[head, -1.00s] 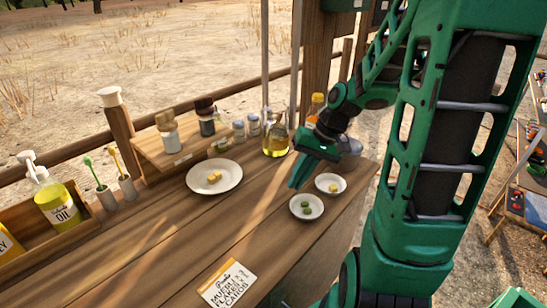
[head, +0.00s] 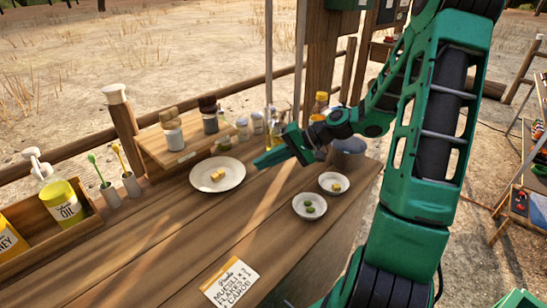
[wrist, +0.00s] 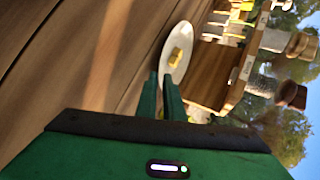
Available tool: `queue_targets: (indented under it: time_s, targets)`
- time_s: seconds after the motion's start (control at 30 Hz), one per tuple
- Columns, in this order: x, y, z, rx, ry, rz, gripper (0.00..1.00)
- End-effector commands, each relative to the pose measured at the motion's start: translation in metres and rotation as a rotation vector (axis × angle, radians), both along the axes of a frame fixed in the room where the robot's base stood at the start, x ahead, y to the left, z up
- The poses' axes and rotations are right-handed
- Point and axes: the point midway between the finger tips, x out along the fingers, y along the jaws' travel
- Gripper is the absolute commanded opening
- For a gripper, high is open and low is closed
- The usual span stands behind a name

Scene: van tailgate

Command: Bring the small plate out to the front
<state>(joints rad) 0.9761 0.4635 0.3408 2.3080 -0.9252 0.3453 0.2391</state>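Three round white pieces of crockery are on the wooden counter in the head view. The widest is a plate (head: 205,184) at mid-counter with yellow pieces on it; it also shows in the wrist view (wrist: 181,37) beyond my fingertips. Two smaller plates lie near the right end: one (head: 323,184) holds a yellow piece, one (head: 301,212) holds green pieces. My gripper (head: 262,163) is low over the counter, right of the widest plate, pointing left. In the wrist view its fingers (wrist: 161,78) are a narrow gap apart, with nothing seen between them.
A wooden riser (head: 170,155) with jars stands behind the widest plate. Bottles and small jars (head: 257,122) stand at the back near my gripper. A crate (head: 48,238) with an oil bottle is at left.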

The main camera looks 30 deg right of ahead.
Motion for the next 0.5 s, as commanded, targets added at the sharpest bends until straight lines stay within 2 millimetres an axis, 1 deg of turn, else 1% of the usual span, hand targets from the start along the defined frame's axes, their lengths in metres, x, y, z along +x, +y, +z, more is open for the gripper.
queue_targets:
  time_s: [0.03,0.2,0.37,0.5]
  targets:
    - [0.003,0.008,-0.005,0.003,0.001,0.004,0.08]
    - [0.014,0.027,-0.019,0.002,0.001,0.003,0.08]
    - [0.022,0.038,-0.028,0.001,0.001,0.003,0.08]
    - [0.025,0.042,-0.031,-0.001,0.001,0.000,0.08]
